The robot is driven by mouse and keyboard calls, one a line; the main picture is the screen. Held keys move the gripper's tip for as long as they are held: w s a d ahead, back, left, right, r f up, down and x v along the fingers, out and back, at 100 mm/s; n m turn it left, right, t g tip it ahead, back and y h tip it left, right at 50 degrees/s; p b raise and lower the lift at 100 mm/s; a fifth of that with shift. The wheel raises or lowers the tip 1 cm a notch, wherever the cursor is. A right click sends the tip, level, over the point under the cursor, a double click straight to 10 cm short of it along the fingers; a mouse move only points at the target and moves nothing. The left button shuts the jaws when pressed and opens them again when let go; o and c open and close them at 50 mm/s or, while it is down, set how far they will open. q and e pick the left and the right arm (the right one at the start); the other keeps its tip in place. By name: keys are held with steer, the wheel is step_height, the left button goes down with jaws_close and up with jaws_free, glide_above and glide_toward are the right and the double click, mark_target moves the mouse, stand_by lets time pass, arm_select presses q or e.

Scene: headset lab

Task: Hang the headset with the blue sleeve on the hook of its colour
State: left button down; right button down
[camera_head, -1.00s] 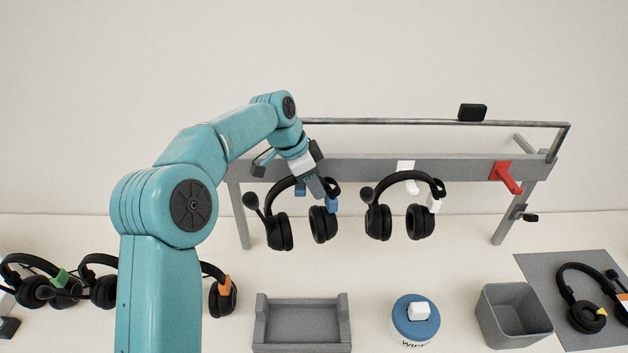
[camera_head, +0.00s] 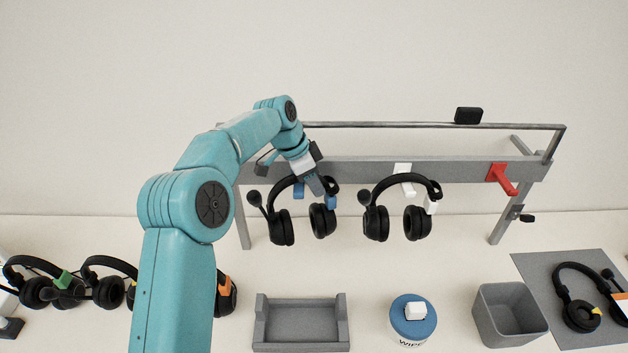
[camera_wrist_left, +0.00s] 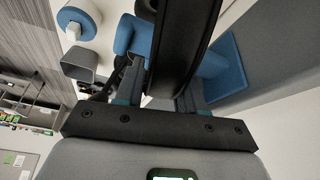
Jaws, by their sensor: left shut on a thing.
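My left gripper (camera_head: 317,186) is shut on the headband of the black headset (camera_head: 281,228) with the blue sleeve (camera_head: 331,202). The headset is upright at the rack, cups hanging down. The blue hook (camera_head: 298,191) shows under its headband, on the rail. I cannot tell whether the band rests on the hook or is just above it. In the left wrist view the black headband (camera_wrist_left: 182,50) runs between the fingers, with blue parts on both sides. My right gripper is not in view.
A headset with a white sleeve (camera_head: 431,207) hangs at the white hook (camera_head: 403,170), just right. The red hook (camera_head: 502,178) is empty. Below are a grey tray (camera_head: 300,345), a wipes tub (camera_head: 413,325) and a grey bin (camera_head: 509,315). More headsets lie left and right.

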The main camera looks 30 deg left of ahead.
arm_select(q)
steer(key=shift+a, duration=0.1)
steer(key=c, duration=0.9)
jaws_free()
steer(key=o, duration=0.3)
steer(key=shift+s, duration=0.1)
